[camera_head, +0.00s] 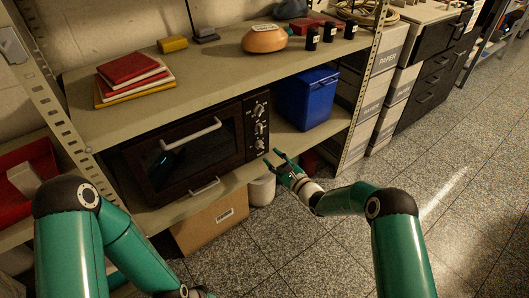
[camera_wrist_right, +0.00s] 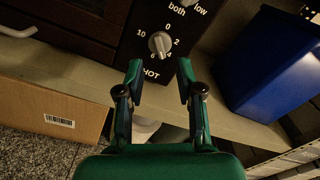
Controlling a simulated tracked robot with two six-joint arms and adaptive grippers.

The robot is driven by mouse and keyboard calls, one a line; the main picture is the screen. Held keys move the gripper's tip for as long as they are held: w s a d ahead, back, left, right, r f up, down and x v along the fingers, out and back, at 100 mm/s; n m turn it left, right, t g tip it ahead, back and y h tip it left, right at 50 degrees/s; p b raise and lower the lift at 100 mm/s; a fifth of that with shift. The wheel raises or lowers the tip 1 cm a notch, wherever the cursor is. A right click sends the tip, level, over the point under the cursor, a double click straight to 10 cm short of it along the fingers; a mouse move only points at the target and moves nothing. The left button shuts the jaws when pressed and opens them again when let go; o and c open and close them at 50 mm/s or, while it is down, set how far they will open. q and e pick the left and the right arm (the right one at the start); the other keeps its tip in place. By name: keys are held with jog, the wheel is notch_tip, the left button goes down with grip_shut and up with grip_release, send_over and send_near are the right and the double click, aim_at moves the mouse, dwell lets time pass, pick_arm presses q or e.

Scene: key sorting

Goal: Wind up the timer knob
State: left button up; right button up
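The timer knob (camera_wrist_right: 160,43) is a light grey knob with a raised grip bar on the oven's black panel, ringed by numbers, with "HOT" printed below. In the head view it is the lowest knob (camera_head: 260,143) on the right side of the dark oven (camera_head: 182,158). My right gripper (camera_wrist_right: 160,70) is open and empty, its two fingertips apart just below the knob in the wrist view. In the head view the right gripper (camera_head: 272,157) is in front of the lower right oven corner. I see no contact with the knob. My left gripper is not visible; only its arm shows.
A blue bin (camera_head: 307,98) stands on the shelf right of the oven. A cardboard box (camera_head: 210,222) and a white cylinder (camera_head: 262,190) are below the shelf. The upper shelf holds books (camera_head: 130,78) and a brown bowl-like object (camera_head: 264,39). Floor on the right is clear.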

aim_at(261, 146)
jog(key=shift+b+x, duration=0.75)
jog(key=shift+x, duration=2.2)
jog(key=shift+c, duration=0.3)
